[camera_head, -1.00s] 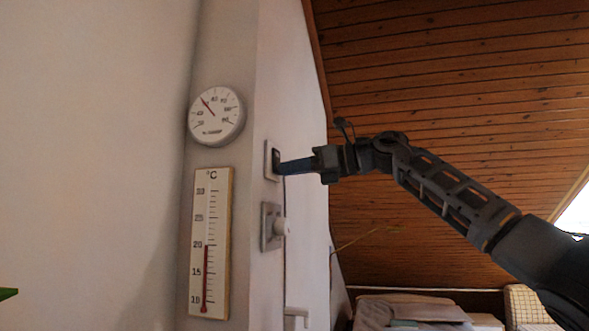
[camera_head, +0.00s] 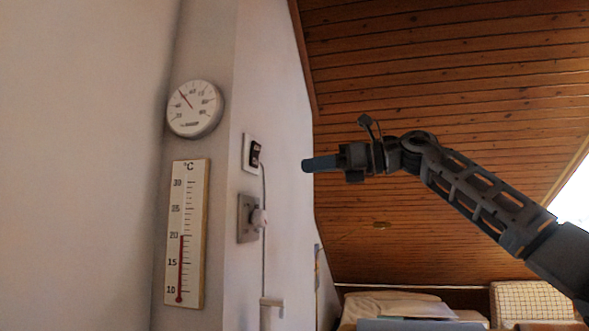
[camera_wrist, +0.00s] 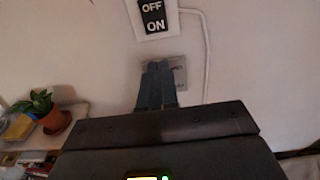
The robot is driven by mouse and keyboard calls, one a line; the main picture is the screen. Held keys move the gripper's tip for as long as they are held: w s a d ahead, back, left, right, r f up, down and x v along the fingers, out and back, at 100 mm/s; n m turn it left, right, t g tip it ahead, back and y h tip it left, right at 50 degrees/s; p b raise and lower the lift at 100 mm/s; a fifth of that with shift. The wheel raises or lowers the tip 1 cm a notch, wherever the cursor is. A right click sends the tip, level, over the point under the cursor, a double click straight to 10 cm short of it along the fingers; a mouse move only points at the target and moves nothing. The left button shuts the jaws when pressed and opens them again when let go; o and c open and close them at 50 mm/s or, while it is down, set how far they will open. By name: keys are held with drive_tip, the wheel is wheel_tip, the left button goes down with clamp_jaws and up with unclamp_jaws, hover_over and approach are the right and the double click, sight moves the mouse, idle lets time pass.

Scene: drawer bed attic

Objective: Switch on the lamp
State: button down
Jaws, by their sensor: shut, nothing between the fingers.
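The wall switch (camera_head: 251,153) is a white plate with a black rocker. In the wrist view its rocker (camera_wrist: 153,16) reads OFF above and ON below, cut by the top edge. I cannot tell which half is pressed in. My gripper (camera_head: 307,165) is shut and empty, with its dark blue fingers pointing left toward the wall. In the head view it is apart from the switch, to its right. In the wrist view the fingertips (camera_wrist: 158,66) show below the switch, over a grey socket plate (camera_wrist: 180,74). No lamp is clearly visible.
A knobbed wall plate (camera_head: 249,218) is below the switch, with a cable (camera_head: 264,230) running down beside it. A round dial (camera_head: 194,108) and a thermometer (camera_head: 187,234) hang to the left. A potted plant (camera_wrist: 54,121) stands at left in the wrist view. A bed (camera_head: 395,305) is at the back.

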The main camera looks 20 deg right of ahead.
drive_tip(key=shift+f+b+v, duration=0.15)
drive_tip(key=shift+f+v, duration=0.1)
drive_tip(key=shift+v, duration=0.7)
drive_tip(key=shift+f+b+v, duration=0.15)
drive_tip(key=shift+f+v, duration=0.05)
drive_tip(key=shift+v, duration=0.75)
drive_tip(key=shift+s, duration=0.1)
